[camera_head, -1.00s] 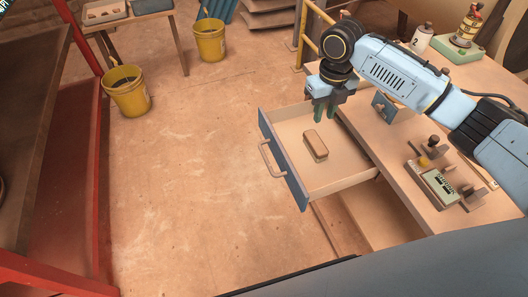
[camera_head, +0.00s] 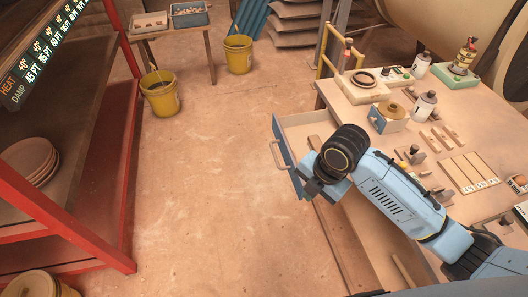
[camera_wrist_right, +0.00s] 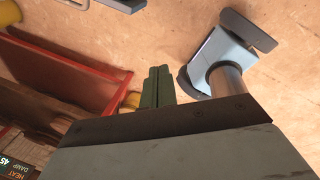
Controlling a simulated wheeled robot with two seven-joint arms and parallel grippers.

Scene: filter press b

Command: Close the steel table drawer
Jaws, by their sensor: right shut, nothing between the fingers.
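The table drawer (camera_head: 303,119) stands open from the steel table's left side. Its blue-grey front carries a bar handle (camera_head: 277,153). A brown block (camera_head: 315,142) lies inside, partly hidden by my right arm. My right gripper is near the drawer front's near end, in front of it as seen from the head; its fingers are hidden there, and I cannot tell whether it touches the drawer. In the right wrist view, the green fingers (camera_wrist_right: 157,87) are together and empty, with floor behind them. My left gripper is not in view.
The table top holds a blue-fronted box (camera_head: 388,122), bottles (camera_head: 424,104) and several wooden strips. A red-framed rack (camera_head: 70,225) stands at the left. Yellow buckets (camera_head: 160,95) stand farther back. The floor between rack and drawer is clear.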

